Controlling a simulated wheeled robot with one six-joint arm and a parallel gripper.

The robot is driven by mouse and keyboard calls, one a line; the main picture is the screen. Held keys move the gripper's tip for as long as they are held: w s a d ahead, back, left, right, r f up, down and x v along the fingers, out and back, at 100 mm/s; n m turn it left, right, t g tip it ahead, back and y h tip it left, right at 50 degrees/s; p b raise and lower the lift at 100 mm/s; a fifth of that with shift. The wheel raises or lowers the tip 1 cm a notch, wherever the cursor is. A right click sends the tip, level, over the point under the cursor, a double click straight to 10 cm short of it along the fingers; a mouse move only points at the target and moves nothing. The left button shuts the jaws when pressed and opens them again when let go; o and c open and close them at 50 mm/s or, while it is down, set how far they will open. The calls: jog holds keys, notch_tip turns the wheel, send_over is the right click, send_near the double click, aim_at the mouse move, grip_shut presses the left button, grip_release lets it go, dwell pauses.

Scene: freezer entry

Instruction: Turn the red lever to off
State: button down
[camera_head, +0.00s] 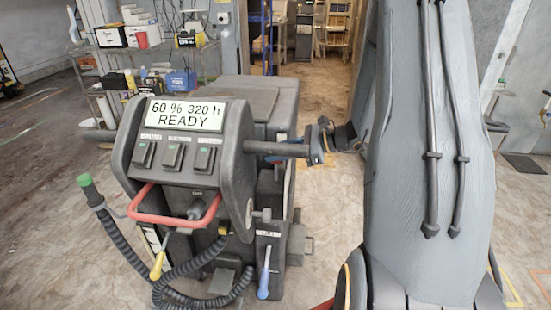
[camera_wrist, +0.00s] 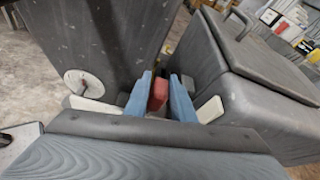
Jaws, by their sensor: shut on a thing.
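In the wrist view, the red lever (camera_wrist: 157,94) stands between the two blue fingers of my gripper (camera_wrist: 160,88). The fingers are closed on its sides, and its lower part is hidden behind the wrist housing. The lever is beside a dark grey machine side panel. In the head view, the machine's grey console (camera_head: 180,150) has a display reading "60 % 320 h READY". I cannot make out the red lever clearly there. A bent red bar (camera_head: 175,218) crosses the console's front, away from the gripper.
A green-tipped handle (camera_head: 88,190) with a coiled hose, a yellow-handled lever (camera_head: 157,265) and a blue-handled lever (camera_head: 265,272) are on the machine. A round dial (camera_wrist: 83,84) is left of my fingers. A cluttered shelf (camera_head: 150,50) stands behind. Floor beyond the machine is open.

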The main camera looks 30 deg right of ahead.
jog(key=c, duration=1.6)
grip_release()
jog(key=shift+w+d+f, duration=0.1)
jog(key=shift+w+d, duration=0.1)
jog(key=shift+s, duration=0.1)
jog(key=b+v, duration=0.1)
jog(key=v, duration=0.6)
jog(key=shift+s+d, duration=0.2)
jog(key=shift+d, duration=0.05)
